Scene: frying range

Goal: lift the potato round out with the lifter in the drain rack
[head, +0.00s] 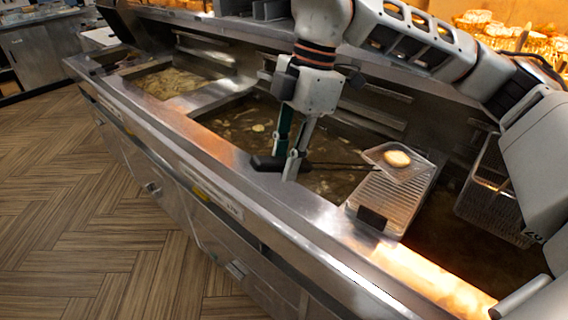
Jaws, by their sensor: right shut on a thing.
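My right gripper (281,168) is shut on the dark handle of the lifter (265,162) above the front rim of the fryer. The lifter's thin rod runs right to its flat square head (378,151). A pale golden potato round (397,158) lies on that head. The head is over the far part of the drain rack (385,204), a ribbed metal tray; I cannot tell whether it touches the rack. My left gripper is not in view.
A vat of dark oil (240,123) with several pale pieces lies left of the rack, and another vat (170,82) is further left. A wire basket (490,197) hangs at the right. The steel front ledge (330,228) is clear.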

